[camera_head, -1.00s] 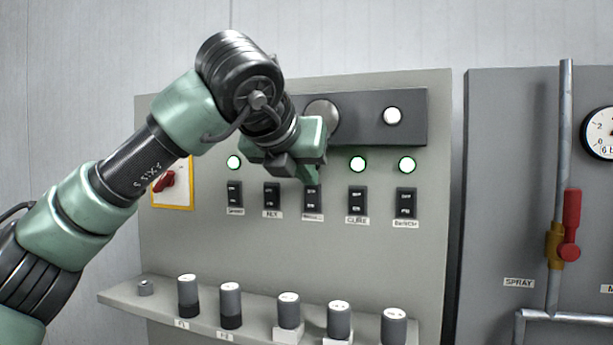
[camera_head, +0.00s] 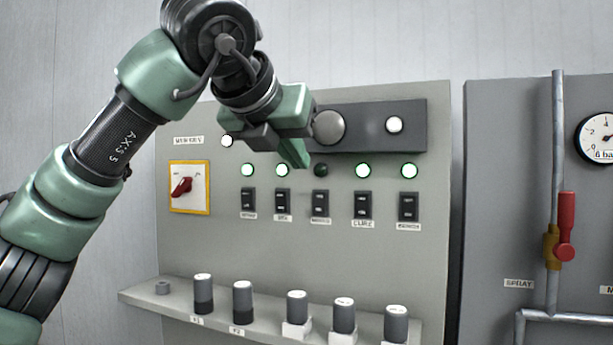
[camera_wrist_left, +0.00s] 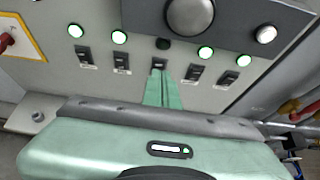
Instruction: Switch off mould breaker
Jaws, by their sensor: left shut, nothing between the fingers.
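A row of several black breakers sits on the grey panel. The middle one, apparently the mould breaker (camera_head: 320,204), has a label too blurred to read surely. The lamp (camera_head: 321,170) above it is dark, while the other lamps in that row are lit. My left gripper (camera_head: 301,160) is shut and empty, its green fingers up and left of the middle breaker. In the left wrist view, the fingers (camera_wrist_left: 160,84) point at the middle breaker (camera_wrist_left: 158,62), partly covering its lower part. Contact cannot be told there. My right gripper is not in view.
A red rotary switch (camera_head: 182,187) on a yellow-framed plate is at the left. A round grey knob (camera_head: 329,127) sits close beside the gripper. A shelf (camera_head: 140,297) with several cylindrical knobs juts out below. A pipe with a red-handled valve (camera_head: 566,225) stands right.

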